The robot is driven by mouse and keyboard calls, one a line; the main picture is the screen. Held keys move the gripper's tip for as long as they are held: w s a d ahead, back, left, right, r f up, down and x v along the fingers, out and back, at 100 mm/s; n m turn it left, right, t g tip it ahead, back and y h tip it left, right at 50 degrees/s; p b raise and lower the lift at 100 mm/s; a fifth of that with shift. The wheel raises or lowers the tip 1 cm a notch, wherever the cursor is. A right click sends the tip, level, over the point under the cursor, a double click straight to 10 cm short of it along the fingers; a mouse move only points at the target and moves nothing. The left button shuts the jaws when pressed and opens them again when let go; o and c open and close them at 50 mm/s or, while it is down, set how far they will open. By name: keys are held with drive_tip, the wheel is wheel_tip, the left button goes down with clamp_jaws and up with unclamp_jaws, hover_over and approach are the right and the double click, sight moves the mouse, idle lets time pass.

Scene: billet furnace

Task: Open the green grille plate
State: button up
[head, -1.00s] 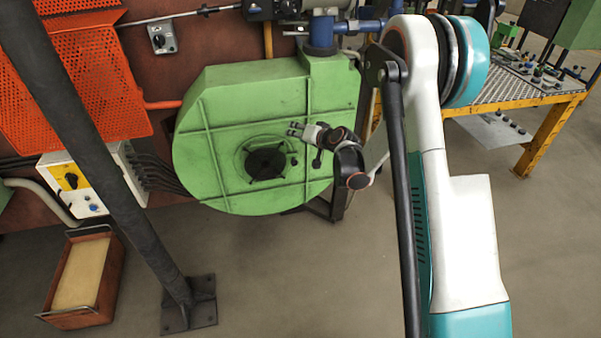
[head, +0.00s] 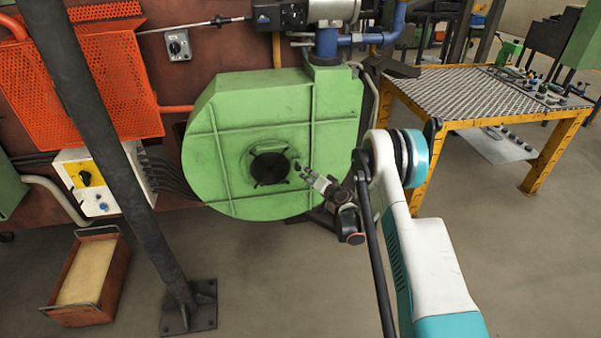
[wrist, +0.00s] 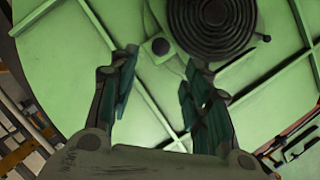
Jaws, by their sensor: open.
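A large green housing (head: 235,110) stands against the wall, with ribs across its front. At its middle is a round plate with a dark ringed grille (head: 270,168); the grille also shows at the top of the wrist view (wrist: 212,22). A small dark knob (wrist: 160,46) sits on a green mount beside the grille. My gripper (head: 303,171) is just right of the grille in the head view. In the wrist view my gripper (wrist: 160,62) has its fingers spread and empty, with the knob between the fingertips in the picture. I cannot tell the remaining distance or any contact.
A dark slanted post (head: 115,160) stands at front left, near a reddish box (head: 68,300) on the floor. A white control box (head: 98,180) is left of the housing. A yellow-framed table (head: 480,95) stands right.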

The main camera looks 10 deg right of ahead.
sight(300, 168)
drive_tip(key=b+x, duration=0.2)
drive_tip(key=x, duration=0.7)
drive_tip(key=shift+w+a+b, duration=0.1)
drive_tip(key=shift+w+b, duration=0.15)
drive_tip(key=shift+b, duration=0.1)
clamp_jaws()
